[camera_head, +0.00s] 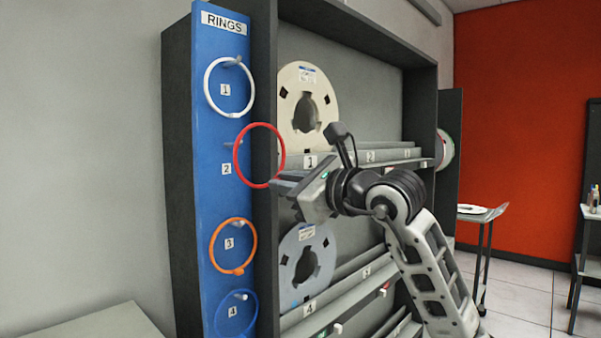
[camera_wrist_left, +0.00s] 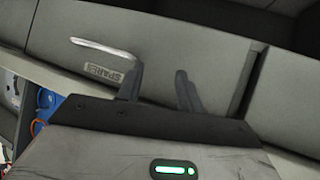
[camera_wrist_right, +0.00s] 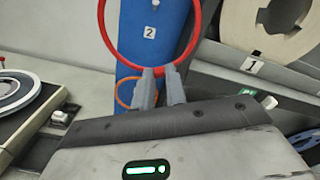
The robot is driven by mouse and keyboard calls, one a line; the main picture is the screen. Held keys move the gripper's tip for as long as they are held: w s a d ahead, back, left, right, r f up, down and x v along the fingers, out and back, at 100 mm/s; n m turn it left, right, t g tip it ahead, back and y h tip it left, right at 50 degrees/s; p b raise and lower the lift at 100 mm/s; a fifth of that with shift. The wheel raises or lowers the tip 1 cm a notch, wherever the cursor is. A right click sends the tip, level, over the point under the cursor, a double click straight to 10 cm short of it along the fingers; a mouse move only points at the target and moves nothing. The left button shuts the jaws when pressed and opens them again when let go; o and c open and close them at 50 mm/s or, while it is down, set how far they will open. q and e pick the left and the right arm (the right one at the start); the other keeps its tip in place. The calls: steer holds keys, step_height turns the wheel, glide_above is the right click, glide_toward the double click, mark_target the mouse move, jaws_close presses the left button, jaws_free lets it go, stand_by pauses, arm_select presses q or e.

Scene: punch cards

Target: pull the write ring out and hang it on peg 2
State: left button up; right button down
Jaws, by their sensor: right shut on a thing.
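The red write ring (camera_head: 262,124) is in the grasp of my right gripper (camera_head: 275,183), which holds it by its lower edge. In the right wrist view the ring (camera_wrist_right: 103,30) stands upright above the fingertips. Peg 2 (camera_head: 230,144) on the blue board is bare, with its label 2 below it. In the head view the peg lies near the ring's left edge. In the right wrist view peg 2 (camera_wrist_right: 154,4) shows through the ring's opening; I cannot tell the gap in depth. My left gripper (camera_wrist_left: 158,72) is open and empty before a drawer labelled SPARES.
The blue RINGS board (camera_head: 205,140) also carries a white ring (camera_head: 208,92) at peg 1, an orange ring (camera_head: 213,258) at peg 3 and a blue ring at the bottom. Tape reels (camera_head: 318,82) stand on the rack to the right, and its dark upright (camera_head: 265,60) borders the board.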

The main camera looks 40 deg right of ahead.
steer(key=w+p, duration=0.2)
steer(key=w, duration=0.1)
steer(key=shift+w+a+r, duration=0.15)
steer(key=shift+w, duration=0.15)
steer(key=shift+w+a+p, duration=0.1)
steer(key=shift+w+p, duration=0.6)
steer(key=shift+w, duration=0.5)
steer(key=shift+w+a+p, duration=0.1)
steer(key=shift+w+p, duration=0.55)
steer(key=shift+w, duration=0.6)
steer(key=shift+f+b, duration=0.65)
steer(key=shift+f, duration=0.05)
steer(key=shift+f+b, duration=0.3)
steer(key=shift+f, duration=0.25)
arm_select(q)
steer(key=shift+w+a+r+m+b, duration=0.15)
steer(key=shift+r+m+b, duration=0.2)
steer(key=shift+r, duration=0.25)
arm_select(e)
steer(key=shift+f, duration=0.2)
